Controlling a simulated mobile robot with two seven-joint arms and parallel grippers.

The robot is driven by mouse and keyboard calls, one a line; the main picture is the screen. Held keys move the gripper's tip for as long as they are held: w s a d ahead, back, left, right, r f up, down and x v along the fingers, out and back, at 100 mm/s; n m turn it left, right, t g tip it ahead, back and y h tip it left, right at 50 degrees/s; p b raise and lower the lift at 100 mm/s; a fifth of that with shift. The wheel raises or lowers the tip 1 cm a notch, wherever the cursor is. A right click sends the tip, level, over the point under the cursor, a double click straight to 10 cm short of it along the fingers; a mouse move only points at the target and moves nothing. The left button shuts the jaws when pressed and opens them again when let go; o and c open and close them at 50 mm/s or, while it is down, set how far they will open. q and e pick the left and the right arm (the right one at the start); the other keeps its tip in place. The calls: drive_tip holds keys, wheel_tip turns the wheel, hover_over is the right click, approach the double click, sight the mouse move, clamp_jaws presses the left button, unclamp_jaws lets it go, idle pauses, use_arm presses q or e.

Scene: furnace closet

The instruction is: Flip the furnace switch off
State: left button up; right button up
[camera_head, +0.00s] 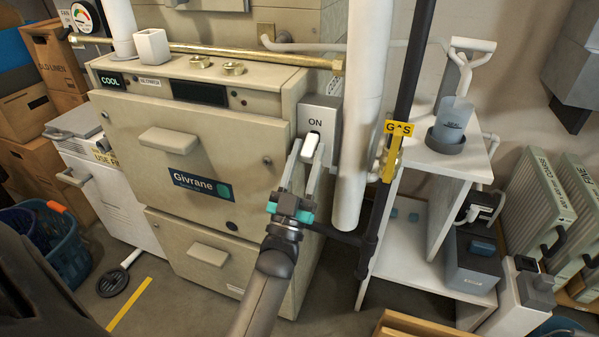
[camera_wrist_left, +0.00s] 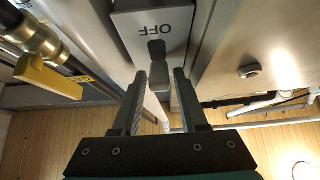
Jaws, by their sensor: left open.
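The furnace switch is a grey box (camera_head: 320,112) on the right side of the beige furnace (camera_head: 200,150). Its white lever (camera_head: 311,143) sits just below the word ON in the head view. The left wrist view shows the box's plate (camera_wrist_left: 150,22) with OFF upside down, a dark slot beside it and the lever (camera_wrist_left: 158,75) beyond. My left gripper (camera_head: 306,155) is open, its fingers on either side of the lever. Whether either finger touches it, I cannot tell. My right gripper is not in view.
A white vertical pipe (camera_head: 358,110) stands close right of the switch. A dark gas pipe with a yellow GAS tag (camera_head: 399,128) is beyond it. A brass pipe (camera_head: 260,57) crosses above the furnace top. A white shelf (camera_head: 420,160) stands at the right.

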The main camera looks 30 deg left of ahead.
use_arm(q)
drive_tip(key=p+v, duration=0.1)
drive_tip(key=v, duration=1.4)
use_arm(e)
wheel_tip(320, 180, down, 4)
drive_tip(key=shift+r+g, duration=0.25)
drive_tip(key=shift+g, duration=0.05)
use_arm(q)
drive_tip(key=shift+w, duration=0.15)
